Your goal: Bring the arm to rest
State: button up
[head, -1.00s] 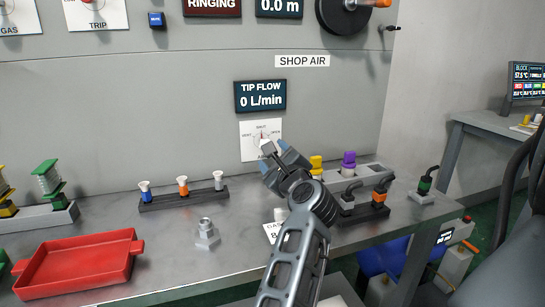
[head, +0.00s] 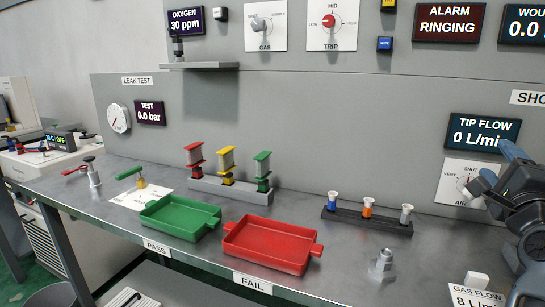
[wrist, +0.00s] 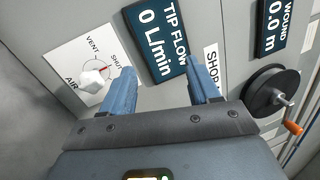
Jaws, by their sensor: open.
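My gripper (head: 496,172) is at the right edge of the head view, in front of the wall panel beside the TIP FLOW display (head: 484,132), which reads 0 L/min. In the wrist view its two blue fingers (wrist: 164,88) are apart with nothing between them. A white knob (wrist: 93,80) on the VENT/SHUT/AIR plate (wrist: 70,62) lies left of the left finger, apart from it. In the head view my gripper partly covers this plate.
A red FAIL tray (head: 272,243) and a green PASS tray (head: 180,217) stand on the bench. A small rack (head: 367,219) and a metal fitting (head: 382,264) sit nearer the arm. A reel with an orange handle (wrist: 272,94) is on the wall at right.

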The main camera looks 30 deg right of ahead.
jog(key=s+a+f+n+t+y+p, duration=0.15)
jog(key=a+f+n+y, duration=0.3)
jog(key=a+n, duration=0.5)
jog(key=a+f+n+t+y, duration=0.3)
jog(key=a+n+y, duration=0.25)
jog(key=n, duration=0.65)
jog(key=s+a+f+n+g+y, duration=0.2)
jog(key=s+a+f, duration=0.4)
jog(key=s+a, duration=0.5)
jog(key=s+a+f+n+g+y, duration=0.2)
jog(key=s+a+f+n, duration=0.3)
jog(key=s+a, duration=0.6)
jog(key=shift+a+f+y+p, duration=0.3)
jog(key=shift+a+f+y, duration=0.1)
jog(key=shift+a+f, duration=0.25)
